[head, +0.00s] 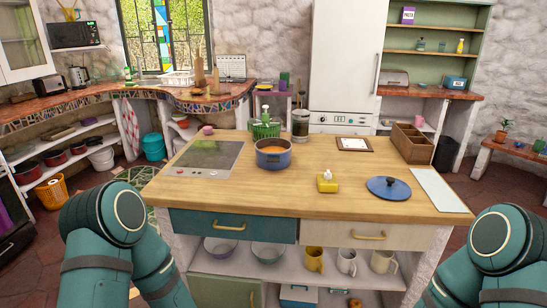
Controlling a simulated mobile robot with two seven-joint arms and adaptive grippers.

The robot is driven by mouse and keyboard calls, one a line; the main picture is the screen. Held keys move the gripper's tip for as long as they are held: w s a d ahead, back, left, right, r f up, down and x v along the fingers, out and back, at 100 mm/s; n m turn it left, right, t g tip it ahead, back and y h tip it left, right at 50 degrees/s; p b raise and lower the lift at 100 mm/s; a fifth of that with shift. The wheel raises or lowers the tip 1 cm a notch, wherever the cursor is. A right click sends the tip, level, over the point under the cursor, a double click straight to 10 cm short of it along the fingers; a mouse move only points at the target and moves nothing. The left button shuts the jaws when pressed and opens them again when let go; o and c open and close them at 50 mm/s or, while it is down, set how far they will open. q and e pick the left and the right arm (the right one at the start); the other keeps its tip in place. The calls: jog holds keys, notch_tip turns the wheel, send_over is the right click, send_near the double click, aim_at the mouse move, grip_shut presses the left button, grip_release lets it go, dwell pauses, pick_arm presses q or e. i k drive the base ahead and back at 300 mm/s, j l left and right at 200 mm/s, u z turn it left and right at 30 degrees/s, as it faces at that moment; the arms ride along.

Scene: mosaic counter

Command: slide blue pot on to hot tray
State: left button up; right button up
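The blue pot (273,160) stands upright on the wooden counter, with something orange inside it. The hot tray (203,157) is a flat dark panel with a light front strip and small red marks. It lies to the left of the pot, with a strip of bare wood between them. A round blue lid (388,187) lies apart on the counter to the right. Only teal links of my two arms show at the lower left and lower right. Neither gripper is in view.
A wooden divided box (411,145) and a white board (440,190) are at the right. The counter's front left is clear.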

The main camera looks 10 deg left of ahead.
aim_at(273, 154)
jog(key=j+z, duration=0.15)
jog(key=z, duration=0.3)
jog(key=i+j+z, duration=0.1)
jog(key=j+z, duration=0.15)
jog(key=z, duration=0.15)
jog(key=j+z, duration=0.2)
jog(key=z, duration=0.25)
jog(key=k+j+z, duration=0.1)
jog(key=j+z, duration=0.25)
jog(key=j, duration=0.6)
